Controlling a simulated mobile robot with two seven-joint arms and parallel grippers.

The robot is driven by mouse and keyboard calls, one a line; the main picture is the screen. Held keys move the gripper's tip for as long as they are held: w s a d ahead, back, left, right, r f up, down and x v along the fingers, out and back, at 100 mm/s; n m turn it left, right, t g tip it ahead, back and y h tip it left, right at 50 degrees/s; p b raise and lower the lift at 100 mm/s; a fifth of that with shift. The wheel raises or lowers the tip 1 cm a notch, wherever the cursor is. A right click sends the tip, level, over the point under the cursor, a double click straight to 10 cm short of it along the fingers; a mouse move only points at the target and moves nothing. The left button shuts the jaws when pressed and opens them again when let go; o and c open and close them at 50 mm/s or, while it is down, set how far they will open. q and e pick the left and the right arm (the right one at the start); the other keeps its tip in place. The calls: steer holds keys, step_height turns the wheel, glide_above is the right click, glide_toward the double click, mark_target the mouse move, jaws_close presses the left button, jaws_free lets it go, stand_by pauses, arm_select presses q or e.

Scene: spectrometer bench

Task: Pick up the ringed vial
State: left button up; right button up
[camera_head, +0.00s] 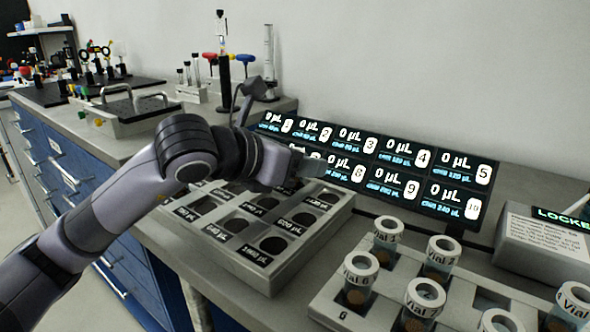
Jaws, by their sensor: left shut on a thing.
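My left gripper (296,166) is in mid-air in front of the display panel and above the back edge of the labelled block. It is shut on a small, greyish thing (312,168) that looks like a vial. The gripper hides most of it, so I cannot tell its label or ring. Several clear vials with white ring-shaped tops stand upright in a pale rack (336,314) at the lower right. Among them are Vial 1 (387,236), Vial 6 (360,272) and another vial (441,256). My right gripper is not in view.
The labelled block (282,270) with round wells lies below my left gripper. The display panel (372,165) shows several 0 µL readings. A grey box (540,238) marked LOCKED stands at the right. Stands and glassware (269,55) are at the back.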

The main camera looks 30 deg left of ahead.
arm_select(q)
steer(key=shift+r, duration=0.1)
steer(key=shift+r, duration=0.5)
step_height(320, 180, up, 19)
steer(key=p, duration=0.4)
steer(key=shift+f, duration=0.1)
